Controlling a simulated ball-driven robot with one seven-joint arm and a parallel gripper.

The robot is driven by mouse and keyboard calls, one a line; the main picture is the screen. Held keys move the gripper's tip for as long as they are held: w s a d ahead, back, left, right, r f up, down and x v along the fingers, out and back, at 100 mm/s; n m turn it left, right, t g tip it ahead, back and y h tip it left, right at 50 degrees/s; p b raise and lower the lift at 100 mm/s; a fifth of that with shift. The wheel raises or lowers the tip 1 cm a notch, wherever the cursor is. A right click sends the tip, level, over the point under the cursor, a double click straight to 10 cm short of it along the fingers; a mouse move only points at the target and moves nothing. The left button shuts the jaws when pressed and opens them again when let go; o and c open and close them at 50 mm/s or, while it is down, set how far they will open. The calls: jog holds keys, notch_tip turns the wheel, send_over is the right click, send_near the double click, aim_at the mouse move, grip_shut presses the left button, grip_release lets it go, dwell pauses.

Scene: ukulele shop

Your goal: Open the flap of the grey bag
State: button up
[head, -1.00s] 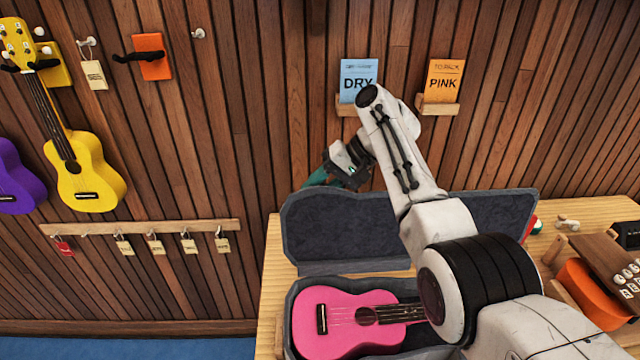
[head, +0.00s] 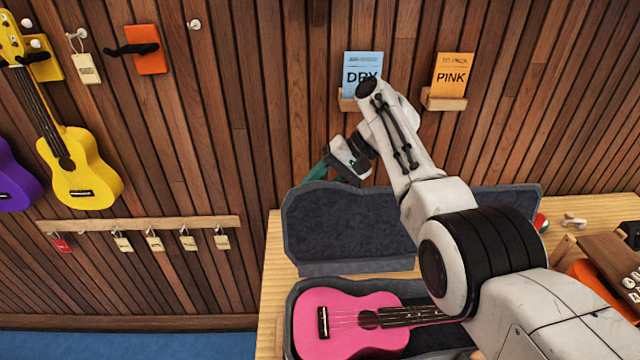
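No grey bag with a flap can be made out in the head view. A dark grey open case (head: 350,268) lies on the wooden bench with its lid (head: 345,222) raised; a pink ukulele (head: 350,320) lies in it. My arm reaches over the case from the lower right. My gripper (head: 318,172) is behind the lid's upper left edge, partly hidden by it and by the wrist. Its fingers are too small and too covered to tell whether they are open or shut.
A blue DRY card (head: 362,68) and an orange PINK card (head: 452,75) stand in wall holders close to my arm. A yellow ukulele (head: 85,165) hangs at left above a rail of tags (head: 140,224). A brown and orange item (head: 610,270) stands at right.

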jog(key=shift+o, duration=1.3)
jog(key=shift+d, duration=0.1)
jog(key=b+v, duration=0.2)
jog(key=v, duration=0.8)
jog(key=shift+d+r, duration=0.2)
jog(key=shift+r, duration=0.1)
